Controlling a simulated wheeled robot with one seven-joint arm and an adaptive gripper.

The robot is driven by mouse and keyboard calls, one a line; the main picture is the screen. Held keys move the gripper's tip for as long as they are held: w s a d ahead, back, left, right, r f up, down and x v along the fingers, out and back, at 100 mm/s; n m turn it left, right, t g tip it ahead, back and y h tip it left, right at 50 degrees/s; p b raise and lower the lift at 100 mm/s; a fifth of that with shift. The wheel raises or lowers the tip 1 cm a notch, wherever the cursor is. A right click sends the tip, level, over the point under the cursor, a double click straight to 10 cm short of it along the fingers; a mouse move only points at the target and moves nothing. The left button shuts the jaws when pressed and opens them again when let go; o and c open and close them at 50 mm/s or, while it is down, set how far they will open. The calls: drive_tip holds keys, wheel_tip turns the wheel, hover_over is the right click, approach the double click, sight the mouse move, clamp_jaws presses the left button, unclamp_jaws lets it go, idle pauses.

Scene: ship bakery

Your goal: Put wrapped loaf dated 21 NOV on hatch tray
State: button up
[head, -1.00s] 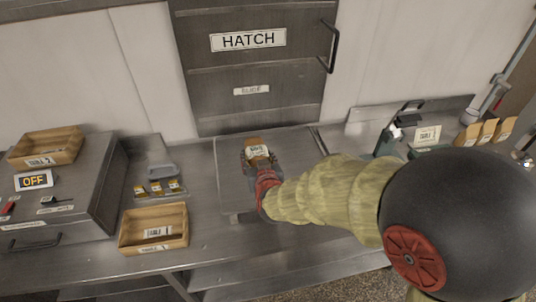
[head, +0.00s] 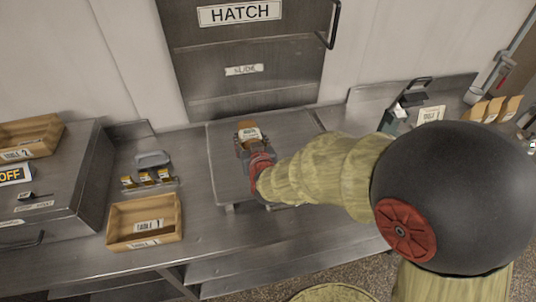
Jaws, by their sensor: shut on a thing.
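My gripper (head: 249,147) is over the hatch tray (head: 222,171), a flat grey metal plate below the hatch door. It is shut on a small brown wrapped loaf (head: 247,126) with a white label. The label's print is too small to read. The loaf is above the middle-left part of the tray. I cannot tell whether it touches the tray. My arm hides part of the tray's right side.
The closed hatch door (head: 245,55) stands behind the tray. A wooden crate (head: 118,236) is at the left, with small labelled items (head: 163,176) behind it.

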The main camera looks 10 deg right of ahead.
wheel_tip(320, 180, down, 5)
drive_tip(key=b, duration=0.4)
drive_tip(key=shift+w+d+f, duration=0.1)
drive_tip(key=shift+f, duration=0.05)
drive_tip(key=w+d+f+b, duration=0.1)
drive_tip(key=w+d+f, duration=0.2)
drive_tip(key=w+d+f+b, duration=0.1)
drive_tip(key=w+d+f, duration=0.2)
drive_tip(key=w+d+f+b, duration=0.1)
drive_tip(key=w+d+f, duration=0.1)
drive_tip(key=w+f, duration=0.1)
drive_tip(key=shift+w+d+f, duration=0.1)
drive_tip(key=shift+w+d, duration=0.3)
drive_tip(key=shift+w, duration=0.15)
drive_tip(key=shift+w+d+f, duration=0.1)
drive_tip(key=shift+f, duration=0.15)
drive_tip(key=shift+f+b, duration=0.5)
drive_tip(key=shift+f, duration=1.05)
drive_tip(key=shift+f, duration=0.1)
drive_tip(key=o, duration=1.3)
